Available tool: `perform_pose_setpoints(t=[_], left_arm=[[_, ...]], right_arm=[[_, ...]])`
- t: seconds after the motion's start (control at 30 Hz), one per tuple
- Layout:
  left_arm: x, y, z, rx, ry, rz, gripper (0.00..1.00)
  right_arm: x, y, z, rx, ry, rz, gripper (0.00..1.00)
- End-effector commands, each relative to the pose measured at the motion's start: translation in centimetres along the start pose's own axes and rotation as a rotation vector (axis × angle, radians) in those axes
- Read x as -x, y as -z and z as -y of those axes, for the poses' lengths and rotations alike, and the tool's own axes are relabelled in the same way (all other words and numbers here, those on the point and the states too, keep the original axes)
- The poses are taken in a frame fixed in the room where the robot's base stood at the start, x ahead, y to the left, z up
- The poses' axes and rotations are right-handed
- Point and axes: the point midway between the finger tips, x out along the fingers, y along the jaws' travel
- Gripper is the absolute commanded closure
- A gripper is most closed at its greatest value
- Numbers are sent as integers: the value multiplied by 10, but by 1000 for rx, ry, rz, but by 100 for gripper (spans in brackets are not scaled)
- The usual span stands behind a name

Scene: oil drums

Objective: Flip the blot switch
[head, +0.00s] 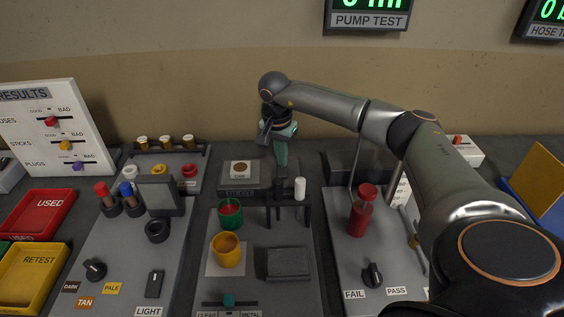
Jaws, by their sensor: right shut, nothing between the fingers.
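The left panel has a black knob (95,269) by DARK, TAN and PALE labels, and a dark rocker switch (155,283) above a LIGHT label. My right gripper (280,158) is shut and empty, pointing down behind the middle panel's back, right of the card. My left gripper is not in view.
A red bottle (361,212) and FAIL/PASS knob (372,275) are right. A white results board (60,130) and USED tray (38,214) are left.

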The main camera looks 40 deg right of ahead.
Motion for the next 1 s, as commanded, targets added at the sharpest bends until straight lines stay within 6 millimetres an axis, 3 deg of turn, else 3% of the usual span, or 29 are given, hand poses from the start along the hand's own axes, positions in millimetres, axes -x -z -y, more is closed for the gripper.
perform_pose_setpoints(t=[0.37, 1.0], left_arm=[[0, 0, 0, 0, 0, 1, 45], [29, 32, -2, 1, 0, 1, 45]], right_arm=[[-2, -1, 0, 1, -1, 1, 100], [47, 7, 0, 0, -1, 0, 100]])
